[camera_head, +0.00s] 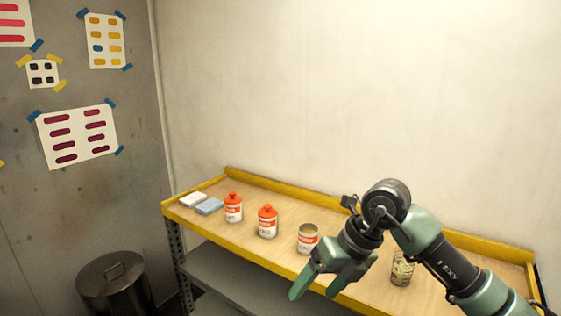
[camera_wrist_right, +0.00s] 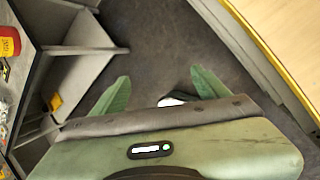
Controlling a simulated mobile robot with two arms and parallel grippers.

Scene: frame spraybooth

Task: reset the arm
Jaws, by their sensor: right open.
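My right arm comes in from the right in the head view, over the front of the shelf bench. Its green gripper (camera_head: 318,279) points down and to the left, with its fingers apart and nothing between them. In the right wrist view the two green fingertips (camera_wrist_right: 157,92) stand wide apart above the dark floor. A small white and black thing shows between them near the palm, partly hidden. My left gripper is not in either view.
The yellow-edged bench (camera_head: 345,222) holds two orange-capped bottles (camera_head: 233,208) (camera_head: 267,222), an open can (camera_head: 307,239), a patterned can (camera_head: 402,270) and white and blue pads (camera_head: 209,206). A metal bin (camera_head: 115,285) stands left. Colour sheets (camera_head: 77,136) hang on the grey wall.

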